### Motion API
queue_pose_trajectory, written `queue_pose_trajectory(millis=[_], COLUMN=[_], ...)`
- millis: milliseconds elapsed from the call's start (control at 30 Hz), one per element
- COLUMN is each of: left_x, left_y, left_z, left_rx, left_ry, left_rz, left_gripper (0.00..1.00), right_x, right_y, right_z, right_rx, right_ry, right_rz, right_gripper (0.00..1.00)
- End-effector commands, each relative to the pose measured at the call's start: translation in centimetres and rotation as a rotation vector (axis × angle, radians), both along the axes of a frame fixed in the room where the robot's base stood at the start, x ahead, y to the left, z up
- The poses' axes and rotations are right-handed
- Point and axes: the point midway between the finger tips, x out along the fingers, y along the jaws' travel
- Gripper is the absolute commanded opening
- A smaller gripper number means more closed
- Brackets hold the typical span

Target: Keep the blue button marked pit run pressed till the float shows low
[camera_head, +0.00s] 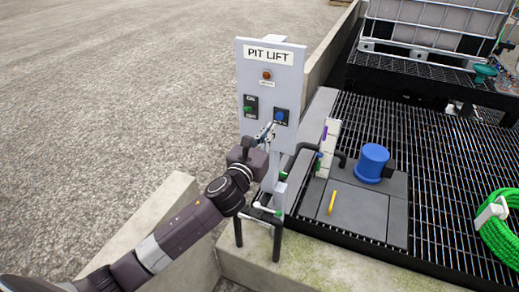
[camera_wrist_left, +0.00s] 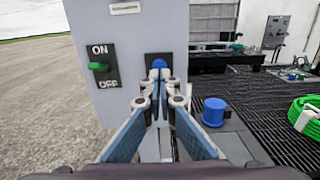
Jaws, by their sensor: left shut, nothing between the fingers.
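The grey panel headed PIT LIFT (camera_head: 268,80) stands upright on a post. The blue button (camera_head: 281,115) is on its lower right, on a dark plate; it also shows in the left wrist view (camera_wrist_left: 159,63). My left gripper (camera_head: 268,131) is shut and empty, its fingertips just below and in front of the button. In the left wrist view the fingertips (camera_wrist_left: 160,76) overlap the button's lower edge; I cannot tell whether they touch it. A white upright strip (camera_head: 328,150) with purple and green marks stands right of the post; I cannot tell a float reading. My right gripper is not in view.
A green ON/OFF switch (camera_head: 249,108) sits left of the button, with an amber lamp (camera_head: 267,74) above. A blue cylinder (camera_head: 371,162) and a yellow bar (camera_head: 332,202) are on the grey cover plates. A green hose coil (camera_head: 500,230) lies at right on the black grating.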

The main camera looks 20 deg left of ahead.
Motion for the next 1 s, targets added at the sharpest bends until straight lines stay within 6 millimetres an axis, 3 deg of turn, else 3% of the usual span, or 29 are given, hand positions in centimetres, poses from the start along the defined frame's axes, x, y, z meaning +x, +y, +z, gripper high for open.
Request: queue_pose_trajectory(millis=[333, 667, 1000], left_x=[-5.2, -7.4, -7.4], left_y=[0.2, 0.2, 0.2], left_z=[-0.4, -0.2, -0.1], left_rx=[0.001, -0.001, -0.001], left_ry=[0.003, 0.002, 0.002], left_rz=[-0.002, -0.001, 0.000], left_gripper=[0.00, 0.00, 0.00], right_x=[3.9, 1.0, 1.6], right_y=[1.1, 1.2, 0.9], right_z=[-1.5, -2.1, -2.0], right_rx=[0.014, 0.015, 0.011], right_ry=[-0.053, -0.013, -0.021], right_rz=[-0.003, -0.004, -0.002], right_gripper=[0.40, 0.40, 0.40])
